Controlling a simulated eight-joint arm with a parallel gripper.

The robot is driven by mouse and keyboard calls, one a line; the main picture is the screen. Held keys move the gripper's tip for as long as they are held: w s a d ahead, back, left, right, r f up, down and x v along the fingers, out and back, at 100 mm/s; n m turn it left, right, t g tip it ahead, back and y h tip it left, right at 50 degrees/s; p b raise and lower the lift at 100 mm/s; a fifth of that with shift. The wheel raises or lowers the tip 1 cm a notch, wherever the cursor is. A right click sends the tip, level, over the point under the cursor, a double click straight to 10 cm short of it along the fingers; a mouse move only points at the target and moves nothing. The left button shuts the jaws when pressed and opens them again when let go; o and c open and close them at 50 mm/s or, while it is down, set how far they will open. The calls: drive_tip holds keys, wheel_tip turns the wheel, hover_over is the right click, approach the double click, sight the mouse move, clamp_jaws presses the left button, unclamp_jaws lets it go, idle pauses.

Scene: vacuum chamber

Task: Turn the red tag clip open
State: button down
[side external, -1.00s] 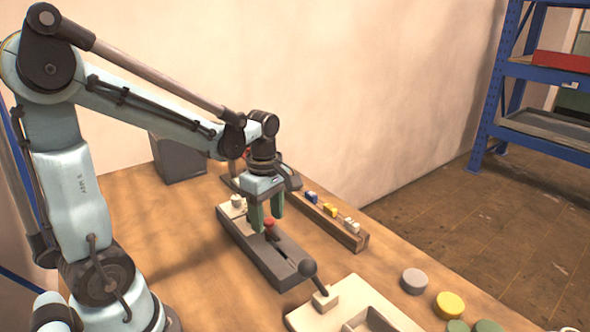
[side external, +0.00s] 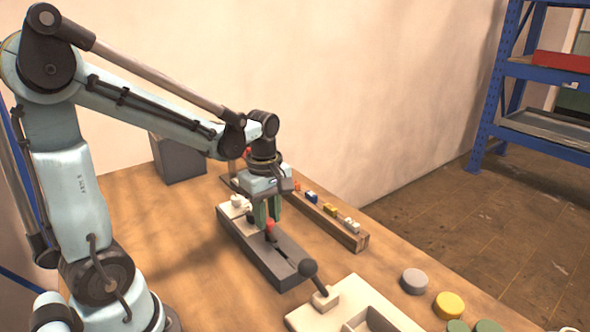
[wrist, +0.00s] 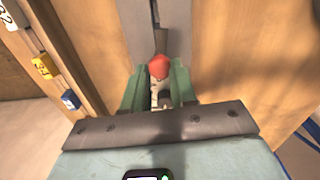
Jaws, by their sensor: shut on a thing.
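A small red-topped knob (side external: 269,225) stands on the long dark grey slotted block (side external: 284,270) on the table. It also shows in the wrist view (wrist: 159,67), with a pale part below the red top. My gripper (side external: 267,217) points down over the block, and its two green fingers are shut on the knob; in the wrist view the fingers (wrist: 158,88) stand on either side of it. A small orange-red clip (side external: 296,186) sits on the wooden rail behind. I cannot tell which of the two red pieces is the tag clip.
The wooden rail (side external: 358,243) also carries blue (side external: 311,197), yellow (side external: 329,210) and white (side external: 351,225) clips. A black-ball lever (side external: 308,268) rises by the block's near end. A cream tray (side external: 345,296) and round discs (side external: 448,304) lie at the right. Bare table lies left of the block.

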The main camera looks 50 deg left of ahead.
drive_tip(key=m, duration=0.4)
drive_tip(key=shift+m, duration=0.3)
drive_tip(key=m, duration=0.3)
drive_tip(key=shift+m, duration=0.3)
drive_tip(key=m, duration=0.3)
drive_tip(key=shift+m, duration=2.2)
drive_tip(key=c, duration=0.9)
unclamp_jaws()
drive_tip(key=shift+r, duration=0.1)
wheel_tip(320, 180, up, 12)
